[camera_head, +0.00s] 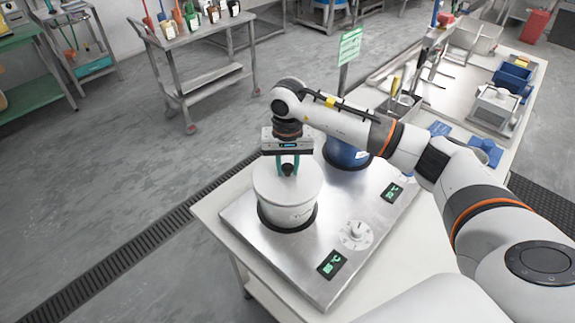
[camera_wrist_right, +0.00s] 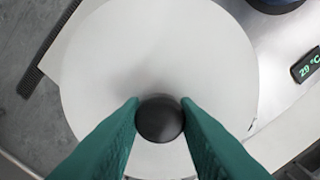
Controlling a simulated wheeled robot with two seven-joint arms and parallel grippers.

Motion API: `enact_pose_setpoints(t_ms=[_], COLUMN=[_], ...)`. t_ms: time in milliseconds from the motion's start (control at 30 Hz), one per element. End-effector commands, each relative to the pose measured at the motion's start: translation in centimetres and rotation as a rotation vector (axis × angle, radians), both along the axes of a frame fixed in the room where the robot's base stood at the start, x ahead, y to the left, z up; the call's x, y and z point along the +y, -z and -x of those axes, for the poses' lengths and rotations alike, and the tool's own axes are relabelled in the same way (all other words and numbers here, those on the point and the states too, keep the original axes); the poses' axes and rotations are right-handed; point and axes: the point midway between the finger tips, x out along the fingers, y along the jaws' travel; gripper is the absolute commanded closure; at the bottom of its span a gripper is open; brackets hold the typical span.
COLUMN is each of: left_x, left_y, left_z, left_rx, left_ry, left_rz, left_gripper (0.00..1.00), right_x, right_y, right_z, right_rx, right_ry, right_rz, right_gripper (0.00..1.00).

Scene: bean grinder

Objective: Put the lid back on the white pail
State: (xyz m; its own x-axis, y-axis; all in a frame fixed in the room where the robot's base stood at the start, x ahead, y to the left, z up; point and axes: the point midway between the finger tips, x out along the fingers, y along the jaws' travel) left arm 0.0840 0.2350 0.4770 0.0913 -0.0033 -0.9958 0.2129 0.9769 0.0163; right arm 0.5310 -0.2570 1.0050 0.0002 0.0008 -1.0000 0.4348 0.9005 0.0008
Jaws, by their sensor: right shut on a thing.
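The white pail (camera_head: 288,215) stands upright on a steel two-place plate on the table. Its white lid (camera_head: 267,184) lies over the pail's top; I cannot tell whether it is fully seated. My right gripper (camera_head: 288,168) is above the lid, with its teal fingers shut on the lid's black knob. In the right wrist view the lid (camera_wrist_right: 110,60) fills the middle, and the right gripper (camera_wrist_right: 159,118) has one finger on each side of the round black knob (camera_wrist_right: 160,118). My left gripper is not in view.
A blue container (camera_head: 345,153) stands on the plate behind the pail, partly hidden by my right arm. The steel plate (camera_head: 318,243) has a dial (camera_head: 356,235) and displays. A cart (camera_head: 195,45) stands on the floor.

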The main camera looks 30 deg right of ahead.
Motion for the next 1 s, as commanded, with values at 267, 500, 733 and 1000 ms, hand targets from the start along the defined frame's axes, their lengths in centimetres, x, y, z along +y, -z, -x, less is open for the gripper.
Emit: enact_pose_setpoints(t_ms=[267,500,733,1000], left_x=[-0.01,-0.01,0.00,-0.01], left_y=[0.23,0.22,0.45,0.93], left_z=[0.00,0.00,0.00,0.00], left_rx=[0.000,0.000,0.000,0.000], left_ry=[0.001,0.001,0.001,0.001], left_rz=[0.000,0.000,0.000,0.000], left_gripper=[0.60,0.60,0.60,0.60], right_x=[-0.01,0.00,-0.01,0.00], right_y=[0.04,0.05,0.12,0.17], right_z=[-0.02,-0.01,-0.02,0.01], right_rx=[-0.001,0.000,-0.001,0.000], right_ry=[0.000,0.000,0.000,0.000], right_rz=[0.000,0.000,0.000,-0.001], right_gripper=[0.95,0.95,0.95,0.95])
